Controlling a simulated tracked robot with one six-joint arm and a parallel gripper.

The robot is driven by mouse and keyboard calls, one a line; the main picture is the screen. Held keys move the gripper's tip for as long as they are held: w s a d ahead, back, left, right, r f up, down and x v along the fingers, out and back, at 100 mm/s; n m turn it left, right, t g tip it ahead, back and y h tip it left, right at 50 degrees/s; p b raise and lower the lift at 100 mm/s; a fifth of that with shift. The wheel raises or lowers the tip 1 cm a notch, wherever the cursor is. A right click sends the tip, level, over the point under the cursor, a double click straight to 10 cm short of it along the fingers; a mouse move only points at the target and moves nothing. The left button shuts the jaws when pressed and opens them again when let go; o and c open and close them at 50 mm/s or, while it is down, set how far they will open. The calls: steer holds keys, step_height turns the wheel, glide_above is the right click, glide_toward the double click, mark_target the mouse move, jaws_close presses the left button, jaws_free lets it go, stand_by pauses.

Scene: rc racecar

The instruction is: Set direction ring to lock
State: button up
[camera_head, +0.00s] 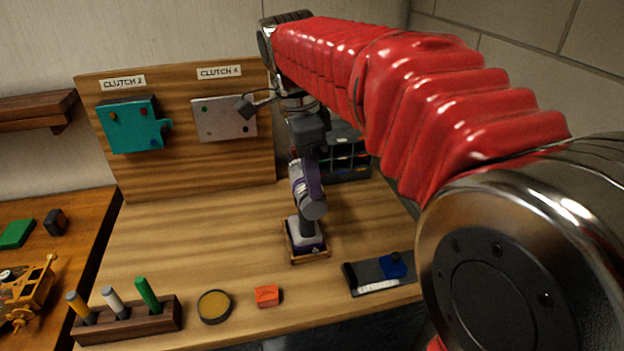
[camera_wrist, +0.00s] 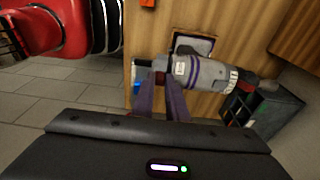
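A grey and purple cordless drill (camera_wrist: 205,74) stands upright on its base in a small wooden-framed tray (camera_head: 292,255). In the head view its upper part (camera_head: 313,208) is partly covered by my gripper (camera_head: 306,178). In the wrist view the drill lies across the picture, with its ribbed white collar (camera_wrist: 233,79) at the right end. My gripper's two purple fingers (camera_wrist: 162,84) reach to the drill's left end, with a gap between them. I cannot tell whether they touch it. The direction ring and its setting are too small to make out.
A board behind holds a teal panel (camera_head: 133,126) and a grey panel (camera_head: 224,119), labelled CLUTCH 2 and CLUTCH 4. In front are a pen rack (camera_head: 127,325), a round tin (camera_head: 214,307), an orange block (camera_head: 267,296) and a dark tray (camera_head: 369,276). A compartment organiser (camera_head: 346,158) stands behind the drill.

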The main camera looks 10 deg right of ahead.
steer(key=o, duration=0.4)
steer(key=shift+o, duration=0.2)
steer(key=shift+r, duration=0.1)
step_height(320, 180, up, 13)
steer(key=a, duration=0.2)
steer(key=shift+r, duration=0.15)
stand_by(0.5)
steer(key=n+t+y, duration=0.1)
steer(key=n+t, duration=0.2)
steer(key=n, duration=0.7)
glide_toward(306, 203)
steer(key=s+d, duration=0.3)
steer(key=s, duration=0.3)
steer(key=s+f+n+t, duration=0.1)
steer(key=s+f+n, duration=0.3)
steer(key=f, duration=0.3)
steer(key=s+d+f+n+t, duration=0.1)
steer(key=s+f+n, duration=0.3)
steer(key=f, duration=0.3)
steer(key=shift+d+t+y, duration=0.3)
